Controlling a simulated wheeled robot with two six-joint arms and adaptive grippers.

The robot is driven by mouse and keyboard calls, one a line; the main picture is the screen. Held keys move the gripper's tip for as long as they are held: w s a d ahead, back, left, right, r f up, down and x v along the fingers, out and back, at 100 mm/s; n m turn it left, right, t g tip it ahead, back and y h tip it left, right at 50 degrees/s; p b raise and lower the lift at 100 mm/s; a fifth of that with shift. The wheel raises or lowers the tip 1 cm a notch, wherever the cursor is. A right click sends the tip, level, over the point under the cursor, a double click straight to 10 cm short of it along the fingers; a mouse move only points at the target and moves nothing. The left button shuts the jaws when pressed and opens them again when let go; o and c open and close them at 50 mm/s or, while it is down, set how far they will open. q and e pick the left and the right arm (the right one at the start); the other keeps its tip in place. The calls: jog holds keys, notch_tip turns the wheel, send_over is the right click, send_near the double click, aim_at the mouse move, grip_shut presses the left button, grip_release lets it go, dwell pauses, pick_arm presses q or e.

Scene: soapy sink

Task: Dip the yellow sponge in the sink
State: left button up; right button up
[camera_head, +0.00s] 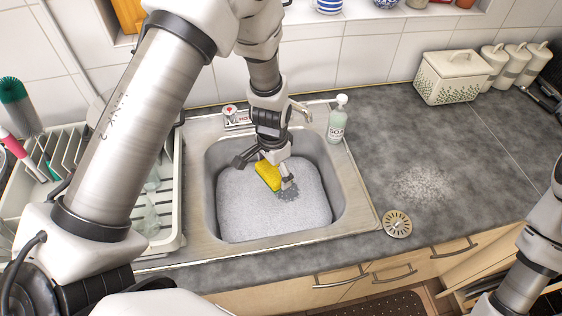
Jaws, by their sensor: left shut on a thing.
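The sink (208,205) is filled with white foam (250,215). My left gripper (272,172) is over the sink, pointing down, and is shut on the yellow sponge (266,175). The sponge is tilted and sits at or just above the foam; I cannot tell whether it touches. A grey patch shows in the foam beside the gripper's right finger. Part of my right arm shows at the lower right, but its gripper is out of the picture.
A soap bottle (338,119) stands behind the sink's right corner, near the tap (300,112). A dish rack (172,205) is left of the sink. A round drain strainer (397,223) and a whitish patch (422,185) lie on the right counter. A white bin (452,78) stands at the back.

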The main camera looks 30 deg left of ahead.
aim_at(275, 215)
pick_arm(q)
jog(key=shift+s+r+p, duration=0.2)
jog(key=shift+r+p, duration=0.15)
jog(key=shift+r, duration=0.2)
jog(key=shift+s+f, duration=0.1)
jog(key=shift+s, duration=0.05)
jog(key=shift+s+d+f+b, duration=0.1)
jog(key=shift+f+b, duration=0.25)
jog(key=shift+b, duration=0.1)
notch_tip(275, 215, down, 22)
jog(key=b, duration=1.6)
jog(key=shift+r, duration=0.15)
pick_arm(e)
notch_tip(275, 215, down, 16)
jog(key=shift+r, duration=0.25)
pick_arm(q)
jog(key=shift+r, duration=0.1)
pick_arm(e)
jog(key=shift+s+d+r, duration=0.1)
pick_arm(q)
notch_tip(275, 215, up, 20)
jog(key=p, duration=1.5)
jog(key=shift+f, duration=0.2)
pick_arm(e)
notch_tip(275, 215, up, 15)
pick_arm(q)
jog(key=shift+f, duration=0.1)
